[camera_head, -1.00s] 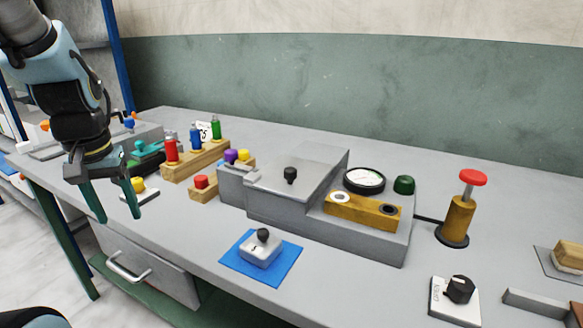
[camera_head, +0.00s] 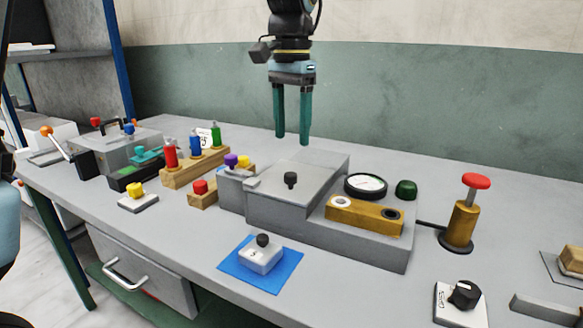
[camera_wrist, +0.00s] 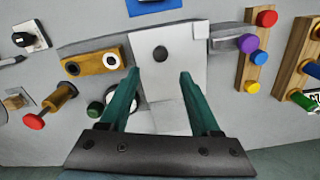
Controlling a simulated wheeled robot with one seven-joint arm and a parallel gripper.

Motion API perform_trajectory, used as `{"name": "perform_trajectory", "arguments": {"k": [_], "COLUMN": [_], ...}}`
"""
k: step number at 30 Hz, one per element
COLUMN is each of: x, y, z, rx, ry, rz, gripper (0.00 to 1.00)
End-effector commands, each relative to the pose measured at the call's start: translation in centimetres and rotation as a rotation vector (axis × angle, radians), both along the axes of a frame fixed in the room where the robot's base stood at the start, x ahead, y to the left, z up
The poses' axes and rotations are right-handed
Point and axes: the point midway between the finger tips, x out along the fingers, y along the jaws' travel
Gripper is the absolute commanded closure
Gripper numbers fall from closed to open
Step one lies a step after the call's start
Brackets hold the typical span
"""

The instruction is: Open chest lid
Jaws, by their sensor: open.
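The grey chest (camera_head: 281,217) stands in the middle of the bench. Its flat lid (camera_head: 305,179) is down, with a small black knob (camera_head: 290,180) on top. My gripper (camera_head: 292,142) is open and empty, with its two green fingers pointing down above the back part of the lid, apart from it.
Right of the lid are a round gauge (camera_head: 365,185), a green dome (camera_head: 405,189) and a wooden block with two holes (camera_head: 364,215). A red-topped plunger (camera_head: 457,222) stands further right. Left are coloured pegs in a wooden rack (camera_head: 195,168). A blue mat (camera_head: 277,279) lies in front.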

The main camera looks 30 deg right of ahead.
Motion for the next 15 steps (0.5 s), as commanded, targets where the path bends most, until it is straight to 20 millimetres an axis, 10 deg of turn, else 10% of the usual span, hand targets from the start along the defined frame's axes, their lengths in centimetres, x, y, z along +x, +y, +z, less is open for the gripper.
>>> {"name": "perform_trajectory", "arguments": {"k": [15], "x": [0.0], "y": [0.1], "z": [-7.9], "rx": [0.0], "ry": [0.0], "rz": [0.001], "gripper": [0.36]}}
